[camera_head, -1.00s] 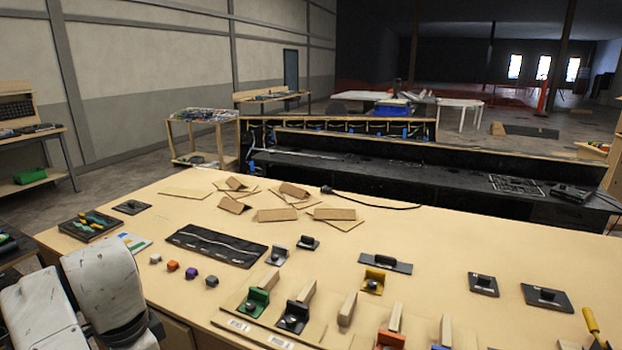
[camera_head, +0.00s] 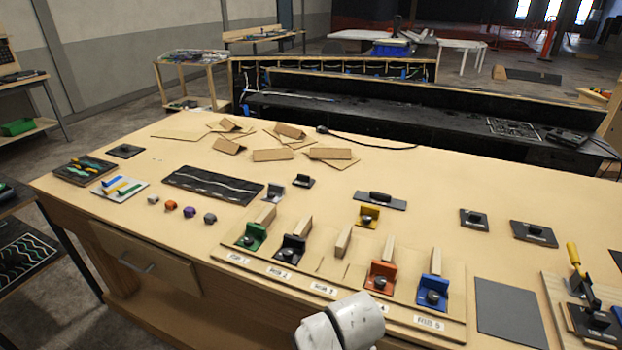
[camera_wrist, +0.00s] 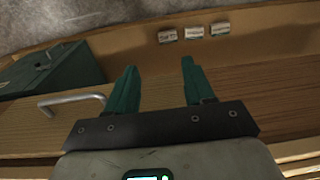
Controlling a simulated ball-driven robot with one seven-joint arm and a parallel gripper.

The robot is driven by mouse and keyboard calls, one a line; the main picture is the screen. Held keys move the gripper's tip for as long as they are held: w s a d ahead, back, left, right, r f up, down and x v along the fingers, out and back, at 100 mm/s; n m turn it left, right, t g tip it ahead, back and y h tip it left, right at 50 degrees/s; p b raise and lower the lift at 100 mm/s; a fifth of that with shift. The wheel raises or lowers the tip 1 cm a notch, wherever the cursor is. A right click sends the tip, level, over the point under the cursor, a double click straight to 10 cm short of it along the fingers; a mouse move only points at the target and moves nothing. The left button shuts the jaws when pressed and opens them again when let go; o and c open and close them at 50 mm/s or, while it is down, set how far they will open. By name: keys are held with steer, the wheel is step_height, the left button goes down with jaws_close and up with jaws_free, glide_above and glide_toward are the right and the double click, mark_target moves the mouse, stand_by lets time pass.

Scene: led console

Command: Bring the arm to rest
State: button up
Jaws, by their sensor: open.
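My gripper (camera_wrist: 160,66) shows in the wrist view with its two green fingers apart and nothing between them. It faces wooden surfaces with a metal handle (camera_wrist: 72,102). I cannot tell how far the fingers are from the wood. In the head view my gripper is out of view. Only a white, scuffed link of my arm (camera_head: 342,324) shows at the bottom, in front of the workbench (camera_head: 440,190).
A board (camera_head: 330,268) with coloured blocks lies along the bench's near edge. A drawer (camera_head: 140,262) is in its left front. A dark green box (camera_wrist: 60,80) and white labels (camera_wrist: 194,32) show in the wrist view.

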steer(key=s+d+f+n, duration=0.2)
steer(key=s+d+f, duration=0.2)
steer(key=s+d, duration=1)
steer(key=s+d+r+n, duration=0.1)
steer(key=s+d+r, duration=0.1)
steer(key=s+d, duration=0.5)
steer(key=s, duration=0.4)
steer(key=shift+b, duration=0.4)
